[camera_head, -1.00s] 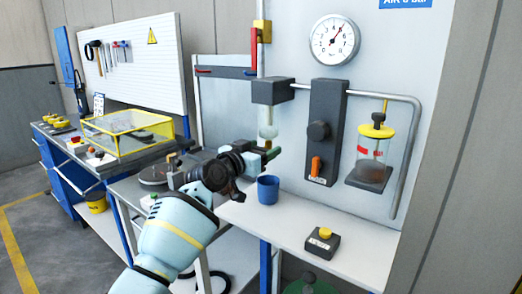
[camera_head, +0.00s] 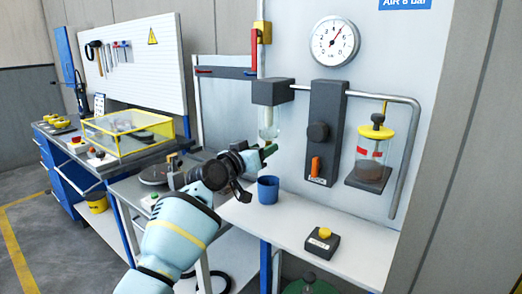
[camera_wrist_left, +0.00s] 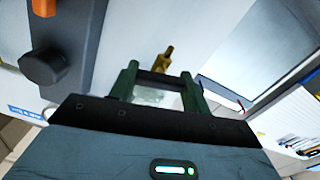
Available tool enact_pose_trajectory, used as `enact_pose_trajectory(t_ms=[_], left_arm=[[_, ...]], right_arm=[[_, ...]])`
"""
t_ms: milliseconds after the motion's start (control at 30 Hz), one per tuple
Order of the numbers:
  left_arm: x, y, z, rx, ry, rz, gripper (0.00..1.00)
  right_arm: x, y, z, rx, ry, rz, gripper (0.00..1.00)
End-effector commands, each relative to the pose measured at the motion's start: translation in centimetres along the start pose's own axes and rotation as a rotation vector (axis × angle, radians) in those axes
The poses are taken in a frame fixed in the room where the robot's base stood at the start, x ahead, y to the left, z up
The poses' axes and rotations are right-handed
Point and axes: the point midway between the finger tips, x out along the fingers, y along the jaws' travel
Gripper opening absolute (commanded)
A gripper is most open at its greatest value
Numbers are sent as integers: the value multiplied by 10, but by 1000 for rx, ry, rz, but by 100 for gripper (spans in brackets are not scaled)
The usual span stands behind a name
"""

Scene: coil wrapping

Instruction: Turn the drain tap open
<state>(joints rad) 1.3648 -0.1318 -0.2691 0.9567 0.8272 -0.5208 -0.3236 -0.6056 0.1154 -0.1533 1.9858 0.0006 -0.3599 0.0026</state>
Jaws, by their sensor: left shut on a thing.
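My left gripper (camera_head: 266,150) is under the clear filter bowl (camera_head: 268,120) on the wall panel. In the left wrist view its green fingers (camera_wrist_left: 160,85) stand on both sides of a dark bar that spans between them, and the jaws are shut on it. This bar appears to be the handle of the drain tap. A brass piece (camera_wrist_left: 166,60), apparently the tap's body, shows just beyond the fingers. In the head view the tap is hidden by the gripper. My right gripper is not in view.
A blue cup (camera_head: 268,190) stands on the white bench (camera_head: 350,250), below and beside the gripper. A dark box with a yellow button (camera_head: 322,240) sits further right. A panel knob (camera_head: 318,131), orange lever (camera_head: 315,166) and glass jar (camera_head: 371,155) are to the right.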

Motion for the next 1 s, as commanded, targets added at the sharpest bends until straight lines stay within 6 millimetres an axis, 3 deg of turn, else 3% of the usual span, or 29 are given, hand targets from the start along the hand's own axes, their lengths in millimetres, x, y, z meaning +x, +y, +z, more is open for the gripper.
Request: enact_pose_trajectory(t_ms=[200,567,1000], left_arm=[[0,0,1,1,-1,0,69],[-4,0,0,3,0,0,69],[-53,0,-3,5,3,0,69]], right_arm=[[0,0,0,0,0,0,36],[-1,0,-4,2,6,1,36],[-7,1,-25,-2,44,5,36]])
